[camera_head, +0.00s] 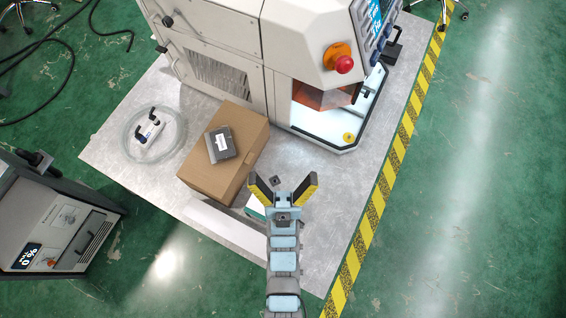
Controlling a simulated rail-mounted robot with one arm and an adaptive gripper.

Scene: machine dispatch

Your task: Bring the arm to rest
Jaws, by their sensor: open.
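My gripper (283,187) is at the centre of the head view, its two yellow-and-black fingers spread wide and empty. My arm runs from it down to the bottom edge of the picture. The fingertips appear just right of the lower end of a brown cardboard box (196,163); I cannot tell how high they are above the grey plate. A dark grey block (221,145) with a light label lies on top of the box. A small dark piece (275,181) shows between the fingers.
A white machine (310,45) with a red emergency button (343,64) stands behind the gripper on the grey plate (330,205). A coiled clear hose (131,150) lies left.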

